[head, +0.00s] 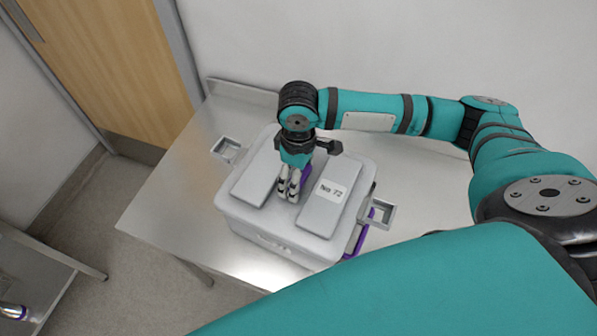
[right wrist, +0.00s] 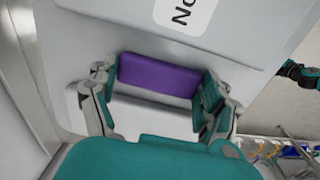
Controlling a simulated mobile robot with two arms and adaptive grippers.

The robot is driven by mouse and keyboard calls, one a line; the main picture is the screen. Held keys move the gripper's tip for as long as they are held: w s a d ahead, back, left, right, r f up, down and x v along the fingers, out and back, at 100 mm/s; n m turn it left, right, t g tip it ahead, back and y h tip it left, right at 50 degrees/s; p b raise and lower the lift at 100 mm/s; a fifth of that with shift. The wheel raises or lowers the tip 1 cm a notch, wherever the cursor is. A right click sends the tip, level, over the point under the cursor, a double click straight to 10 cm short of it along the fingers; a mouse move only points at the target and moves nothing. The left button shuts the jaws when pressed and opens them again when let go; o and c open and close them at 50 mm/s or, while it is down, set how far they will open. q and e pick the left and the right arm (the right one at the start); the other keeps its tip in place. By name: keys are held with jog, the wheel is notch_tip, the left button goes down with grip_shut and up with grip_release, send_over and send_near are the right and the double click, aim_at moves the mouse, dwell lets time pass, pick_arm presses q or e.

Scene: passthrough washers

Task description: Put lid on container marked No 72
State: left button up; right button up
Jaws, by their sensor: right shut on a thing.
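The grey-white lid with a "No 72" label (head: 331,188) lies over the grey-white container (head: 268,238), level and lined up with it. I cannot tell whether its rim is fully seated. The lid has two raised panels with a purple handle (right wrist: 158,75) between them. My right gripper (head: 289,188) points down at the middle of the lid and is shut on the handle. In the right wrist view, my right gripper's fingers (right wrist: 155,92) stand at both ends of the purple grip. The container's far side is hidden.
The container stands on a metal table (head: 165,205) with bare room on its left. Metal side handles (head: 380,213) stick out at both ends. A wall is behind, a wooden door (head: 115,65) at upper left. Another metal table (head: 30,275) is at lower left.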

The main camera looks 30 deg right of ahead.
jog(key=shift+f, duration=0.4)
dwell(0.5)
jog(key=o, duration=1.6)
jog(key=shift+f, duration=0.1)
